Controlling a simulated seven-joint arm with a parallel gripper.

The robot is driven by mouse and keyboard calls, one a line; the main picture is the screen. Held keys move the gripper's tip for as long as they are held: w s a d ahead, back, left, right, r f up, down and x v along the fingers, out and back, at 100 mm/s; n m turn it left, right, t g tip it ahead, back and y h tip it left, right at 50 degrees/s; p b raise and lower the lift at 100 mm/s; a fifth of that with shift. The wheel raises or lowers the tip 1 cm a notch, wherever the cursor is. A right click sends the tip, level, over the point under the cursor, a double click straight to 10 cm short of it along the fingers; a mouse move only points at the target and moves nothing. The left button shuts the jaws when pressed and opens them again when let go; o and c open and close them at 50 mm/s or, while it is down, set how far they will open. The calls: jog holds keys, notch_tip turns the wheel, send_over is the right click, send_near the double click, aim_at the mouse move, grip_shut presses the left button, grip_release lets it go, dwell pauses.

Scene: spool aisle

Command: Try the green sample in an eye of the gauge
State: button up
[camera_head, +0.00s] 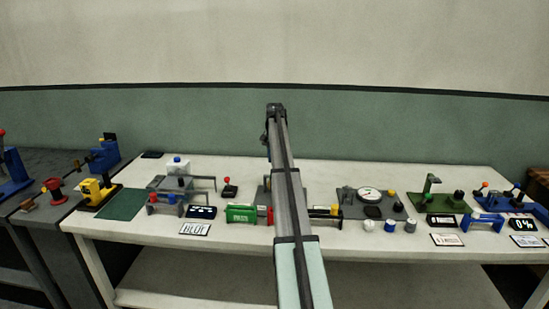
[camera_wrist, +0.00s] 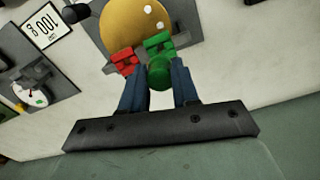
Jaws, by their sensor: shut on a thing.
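In the wrist view my gripper (camera_wrist: 158,88) has its two dark blue fingers closed on a small green piece with a round end, the green sample (camera_wrist: 159,76). A green block (camera_wrist: 158,42) lies just beyond the piece, and I cannot tell whether they touch or are joined. A red block (camera_wrist: 123,60) sits beside it to the left. A large yellow round thing (camera_wrist: 128,25) is behind both blocks. I cannot make out the gauge's eyes in either view. In the head view my arm hides the gripper and the middle of the bench.
A white bench (camera_head: 330,175) carries several fixtures. A dial instrument (camera_head: 368,193) is right of my arm and shows in the wrist view (camera_wrist: 32,95) too. A green box (camera_head: 240,213) is left of my arm. A green mat (camera_head: 121,204) lies left.

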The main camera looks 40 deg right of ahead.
jog(key=shift+f, duration=0.25)
jog(key=shift+f, duration=1.35)
jog(key=o, duration=1.1)
notch_tip(320, 180, up, 14)
dwell(0.9)
